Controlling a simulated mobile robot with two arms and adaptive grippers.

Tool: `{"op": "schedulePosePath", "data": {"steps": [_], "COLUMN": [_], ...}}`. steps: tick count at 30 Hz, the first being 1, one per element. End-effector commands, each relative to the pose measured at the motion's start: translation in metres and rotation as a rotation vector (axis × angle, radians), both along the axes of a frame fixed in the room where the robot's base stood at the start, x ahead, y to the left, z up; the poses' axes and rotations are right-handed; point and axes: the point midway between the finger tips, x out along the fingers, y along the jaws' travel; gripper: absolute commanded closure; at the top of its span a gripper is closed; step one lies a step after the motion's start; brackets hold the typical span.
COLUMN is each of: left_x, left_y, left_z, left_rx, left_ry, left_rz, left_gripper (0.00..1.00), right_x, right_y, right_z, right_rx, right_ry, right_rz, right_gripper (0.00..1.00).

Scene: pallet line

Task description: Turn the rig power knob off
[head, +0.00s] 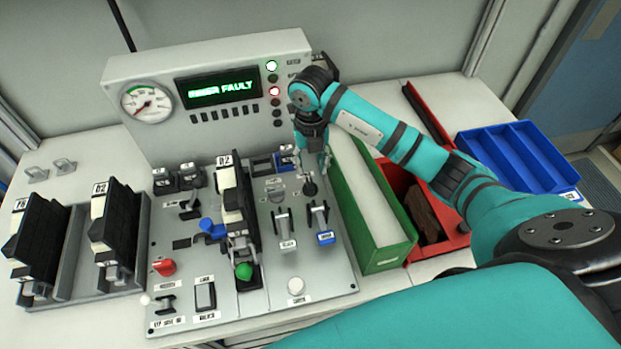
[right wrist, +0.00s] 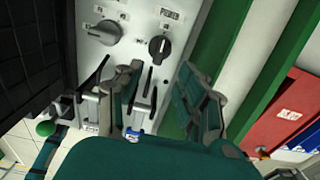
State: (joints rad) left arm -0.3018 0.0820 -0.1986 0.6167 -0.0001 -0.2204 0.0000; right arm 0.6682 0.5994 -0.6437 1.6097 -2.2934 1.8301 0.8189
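A black rotary knob (head: 310,188) sits on the right part of the sloped control panel (head: 340,262). It also shows in the right wrist view (right wrist: 159,47), with a small label above it that I cannot read. A grey rotary knob (right wrist: 105,32) is to its left there. I cannot tell from the labels which one is rig power. My right gripper (head: 312,165) is just above and behind the black knob. In the right wrist view its fingers (right wrist: 161,70) are apart and empty, with the black knob beyond the gap. My left gripper is not in view.
A green bin (head: 384,258) stands close along the panel's right side, with a red bin (head: 455,240) and a blue divided tray (head: 520,157) beyond. Two levers (head: 320,215) stand in front of the black knob. The upright display (head: 217,88) reads a fault message.

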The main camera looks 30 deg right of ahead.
Motion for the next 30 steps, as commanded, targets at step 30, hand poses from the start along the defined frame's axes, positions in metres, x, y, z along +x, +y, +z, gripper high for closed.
{"op": "schedulePosePath", "data": {"steps": [30], "left_x": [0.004], "left_y": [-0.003], "left_z": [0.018], "left_rx": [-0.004], "left_ry": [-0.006], "left_rz": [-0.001], "left_gripper": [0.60], "right_x": [0.000], "right_y": [0.000], "right_z": [-0.081], "right_rx": [0.002], "right_ry": [-0.001], "right_rz": [0.001], "right_gripper": [0.85]}}
